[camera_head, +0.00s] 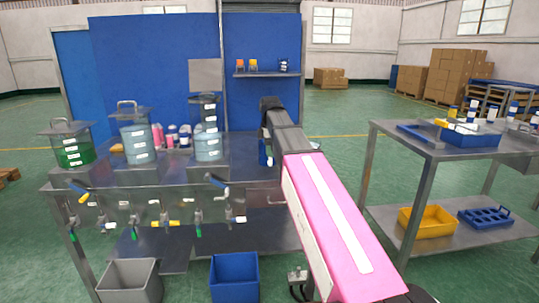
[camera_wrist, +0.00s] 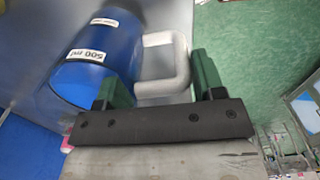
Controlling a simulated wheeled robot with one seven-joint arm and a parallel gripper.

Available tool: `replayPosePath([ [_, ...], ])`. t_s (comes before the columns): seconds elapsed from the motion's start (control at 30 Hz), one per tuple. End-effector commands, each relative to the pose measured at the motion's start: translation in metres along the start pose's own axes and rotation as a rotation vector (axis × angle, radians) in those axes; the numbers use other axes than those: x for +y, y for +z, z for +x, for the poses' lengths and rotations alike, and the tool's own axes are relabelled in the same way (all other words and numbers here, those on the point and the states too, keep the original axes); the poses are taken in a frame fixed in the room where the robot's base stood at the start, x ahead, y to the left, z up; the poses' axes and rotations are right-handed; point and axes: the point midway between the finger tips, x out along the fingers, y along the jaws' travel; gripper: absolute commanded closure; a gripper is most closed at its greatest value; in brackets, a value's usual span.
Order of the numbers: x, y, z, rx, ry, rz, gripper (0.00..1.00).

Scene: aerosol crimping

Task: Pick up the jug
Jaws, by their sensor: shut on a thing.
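The jug (camera_wrist: 90,85) is a blue cylinder with a white "500 ml" label and a light grey loop handle (camera_wrist: 165,88). In the wrist view it lies at the upper left. My gripper (camera_wrist: 158,82) has its green fingers on either side of the handle and is shut on it. In the head view a small part of the blue jug (camera_head: 263,153) shows at the right end of the steel bench, left of my pink arm. My arm hides the gripper there. I cannot tell whether the jug touches the bench.
The steel bench (camera_head: 180,185) holds several lidded tanks, with valves along its front edge. A grey bin (camera_head: 128,281) and a blue bin (camera_head: 234,278) stand below. A second table (camera_head: 420,139) on the right carries a blue tray (camera_head: 470,139). Green floor lies between.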

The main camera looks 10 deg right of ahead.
Motion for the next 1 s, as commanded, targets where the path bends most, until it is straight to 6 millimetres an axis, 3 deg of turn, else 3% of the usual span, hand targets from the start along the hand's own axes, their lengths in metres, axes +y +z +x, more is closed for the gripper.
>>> replayPosePath([
  [0.1,0.002,0.000,-0.022,0.000,0.004,0.000,0.81],
  [0.5,-0.046,-0.065,-0.067,0.000,0.002,-0.003,0.81],
  [0.7,-0.061,-0.086,-0.082,0.000,0.002,-0.001,0.81],
  [1.0,-0.067,-0.095,-0.089,0.000,0.001,0.000,0.81],
])
